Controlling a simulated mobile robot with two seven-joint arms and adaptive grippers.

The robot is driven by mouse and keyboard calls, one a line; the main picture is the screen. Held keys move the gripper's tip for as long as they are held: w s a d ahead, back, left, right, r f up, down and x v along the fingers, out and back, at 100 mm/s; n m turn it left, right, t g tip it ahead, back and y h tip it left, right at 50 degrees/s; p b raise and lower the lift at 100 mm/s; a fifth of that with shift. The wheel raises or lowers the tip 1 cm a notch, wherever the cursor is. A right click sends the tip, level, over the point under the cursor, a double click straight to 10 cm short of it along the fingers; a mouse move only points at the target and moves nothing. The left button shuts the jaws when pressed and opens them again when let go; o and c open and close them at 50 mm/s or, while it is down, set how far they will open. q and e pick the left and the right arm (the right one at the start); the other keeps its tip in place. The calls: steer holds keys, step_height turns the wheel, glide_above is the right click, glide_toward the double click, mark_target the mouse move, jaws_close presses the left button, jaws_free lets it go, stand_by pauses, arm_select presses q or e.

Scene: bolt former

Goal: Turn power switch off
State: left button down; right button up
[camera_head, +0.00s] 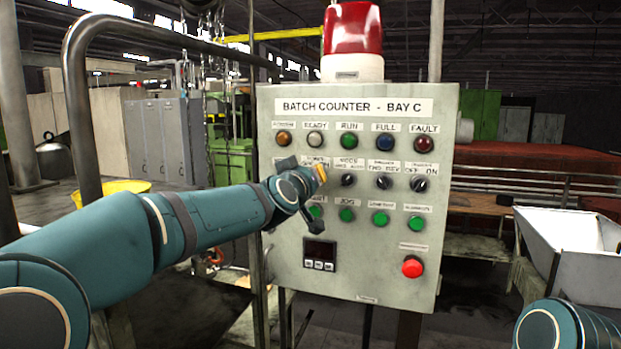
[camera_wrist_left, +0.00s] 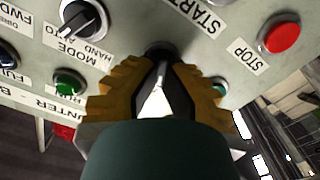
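The grey control panel (camera_head: 365,265) faces me, with a row of black rotary switches. My left gripper (camera_head: 320,173) is at the left part of this row and hides the switch behind it; its label is mostly covered. In the left wrist view, the gripper's orange fingers (camera_wrist_left: 160,72) stand apart on either side of a dark round knob (camera_wrist_left: 160,49). Whether they press on it I cannot tell. The mode switch (camera_wrist_left: 84,18) is beside them. The far right switch (camera_head: 418,184) is marked OFF ON; its small upper label is unreadable. My right gripper is out of view.
Indicator lamps (camera_head: 349,141) line the panel above the switches. Green buttons (camera_head: 380,218) and a red button (camera_head: 412,267) lie below. A red STOP button (camera_wrist_left: 280,36) is near my left fingers. A vertical pipe (camera_head: 80,120) stands at left; a white bin (camera_head: 580,265) is at right.

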arm_select(q)
steer(key=shift+r+n, duration=0.1)
steer(key=shift+n, duration=0.5)
steer(key=c, duration=0.8)
jaws_free()
steer(key=v, duration=1.2)
